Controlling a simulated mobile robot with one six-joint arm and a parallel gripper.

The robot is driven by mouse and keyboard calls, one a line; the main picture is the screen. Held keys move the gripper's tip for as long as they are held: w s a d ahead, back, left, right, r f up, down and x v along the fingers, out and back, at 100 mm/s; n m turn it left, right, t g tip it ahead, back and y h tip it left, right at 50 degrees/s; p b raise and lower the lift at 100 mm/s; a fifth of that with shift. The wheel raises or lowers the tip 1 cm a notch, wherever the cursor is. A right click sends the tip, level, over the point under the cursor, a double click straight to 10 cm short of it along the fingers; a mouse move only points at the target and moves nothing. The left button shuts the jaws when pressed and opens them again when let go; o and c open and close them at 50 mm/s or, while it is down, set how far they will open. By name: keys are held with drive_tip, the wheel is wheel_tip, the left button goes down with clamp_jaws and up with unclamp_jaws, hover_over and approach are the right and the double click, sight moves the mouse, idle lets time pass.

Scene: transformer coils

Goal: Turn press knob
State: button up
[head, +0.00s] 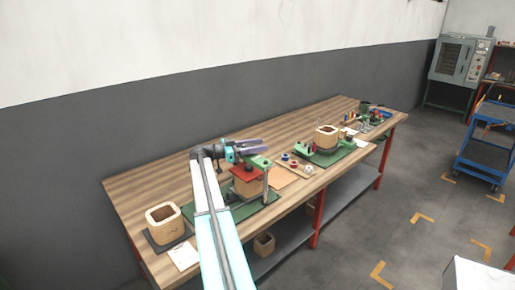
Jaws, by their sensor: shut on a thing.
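The press stands on a green mat (223,217) at the near part of the long bench. It has a green top arm (259,162), a red plate (243,172) and a wooden coil block (247,187) under the plate. My gripper (268,148) is at the top of the press, just above the green arm, with its fingers pointing right. It is shut on the press knob, which the fingers hide. The contact is too small to make out in detail.
A square wooden coil (165,222) stands at the near left of the bench (124,187). A second station with a coil (326,136) and small coloured parts (290,160) lie to the right. A blue cart (485,150) and an oven (455,60) stand far right.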

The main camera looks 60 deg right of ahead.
sight(248, 143)
drive_tip(key=shift+f+n+t+h+b, duration=0.2)
drive_tip(key=shift+n+t+h+b, duration=0.15)
drive_tip(key=shift+b, duration=0.3)
drive_tip(key=w+n+t+h+b, duration=0.1)
drive_tip(key=n+t+b, duration=0.2)
drive_tip(key=t+b, duration=0.1)
drive_tip(key=w+n+t+h+b, duration=0.1)
drive_tip(key=n+t+b, duration=0.3)
drive_tip(key=t+b, duration=0.1)
drive_tip(key=w+n+t+h+b, duration=0.1)
drive_tip(key=n+t+b, duration=0.2)
drive_tip(key=t, duration=0.3)
drive_tip(key=shift+w+d+r+n+t+b, duration=0.15)
drive_tip(key=shift+w+d+n+t+b, duration=0.2)
drive_tip(key=shift+b, duration=0.55)
drive_tip(key=shift+w+n+t+p, duration=0.1)
drive_tip(key=shift+n+t+p, duration=0.3)
drive_tip(key=shift+t+p, duration=0.45)
drive_tip(key=shift+w+a+n+t+y+p, duration=0.2)
drive_tip(key=shift+n+t+y+p, duration=0.5)
drive_tip(key=shift+p, duration=1.3)
drive_tip(key=t+p, duration=0.1)
drive_tip(key=p, duration=0.3)
drive_tip(key=n+y+p, duration=0.1)
drive_tip(key=p, duration=0.3)
drive_tip(key=shift+w+r+t, duration=0.25)
drive_tip(key=shift+w+t, duration=0.1)
